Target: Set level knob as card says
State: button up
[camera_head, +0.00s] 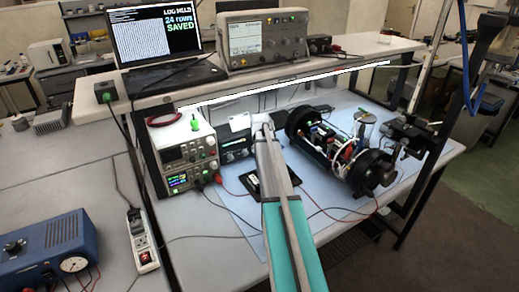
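A small white card (239,122) stands on or just behind a dark bench instrument (235,147) on the lower bench; its writing is too small to read. The instrument's front has small controls and a lit display, but I cannot tell which one is the level knob. My arm reaches up from the bottom of the view. My gripper (262,124) is at the right end of the dark instrument, close to it or touching. Its fingers are too small and partly hidden, so I cannot tell whether they are open. The arm may hide part of the instrument's front.
A power supply (187,158) with a green item on top stands left of the instrument. An opened black cylinder (340,148) with electronics lies to the right. A laptop (157,45) reading "LOG HELD 24 rows SAVED" and an oscilloscope (262,40) stand on the shelf (300,75). Leads cross the mat.

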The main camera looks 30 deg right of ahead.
grip_shut()
dwell(0.3)
jog(key=shift+d, duration=0.1)
jog(key=shift+d+m+y, duration=0.1)
jog(key=shift+m+y, duration=0.2)
jog(key=shift+y, duration=1)
grip_release()
jog(key=shift+h, duration=0.5)
